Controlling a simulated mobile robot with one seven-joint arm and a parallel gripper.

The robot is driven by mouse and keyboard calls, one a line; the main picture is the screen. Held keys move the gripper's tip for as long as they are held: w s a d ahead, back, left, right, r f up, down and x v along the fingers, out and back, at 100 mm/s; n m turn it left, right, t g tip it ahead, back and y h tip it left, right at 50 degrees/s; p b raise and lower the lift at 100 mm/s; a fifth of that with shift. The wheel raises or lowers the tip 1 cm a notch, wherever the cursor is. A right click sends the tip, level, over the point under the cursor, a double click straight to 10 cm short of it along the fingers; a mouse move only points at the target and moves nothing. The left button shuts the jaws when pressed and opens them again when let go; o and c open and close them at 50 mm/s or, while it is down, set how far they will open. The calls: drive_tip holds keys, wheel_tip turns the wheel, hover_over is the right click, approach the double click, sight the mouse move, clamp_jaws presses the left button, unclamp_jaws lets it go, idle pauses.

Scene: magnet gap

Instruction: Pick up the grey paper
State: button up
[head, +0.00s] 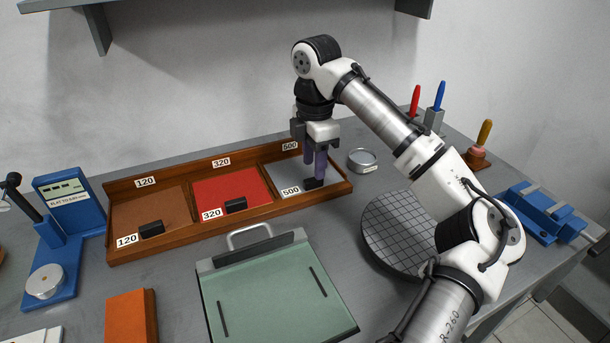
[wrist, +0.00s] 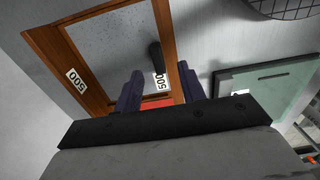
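The grey paper (head: 284,176) lies in the right compartment of the wooden tray, marked 500. It also shows in the wrist view (wrist: 112,45). A small black block (head: 313,184) sits at the compartment's front side; in the wrist view the block (wrist: 154,54) appears between the lines of my fingers. My gripper (head: 315,176) points down over this compartment, its dark purple fingers close above or beside the block. In the wrist view my gripper (wrist: 158,84) has its fingers apart with nothing held. Whether the fingertips touch anything is unclear.
The wooden tray (head: 200,239) also holds brown paper (head: 145,212) and red paper (head: 225,188), with black blocks. A green board (head: 265,290) stands in front. A dark gridded disc (head: 385,235) and a round tin (head: 362,160) are on the right.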

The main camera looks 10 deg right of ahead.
sight(313, 179)
drive_tip(key=shift+w+f, duration=0.15)
drive_tip(key=shift+f, duration=2.05)
drive_tip(key=shift+c, duration=0.3)
clamp_jaws()
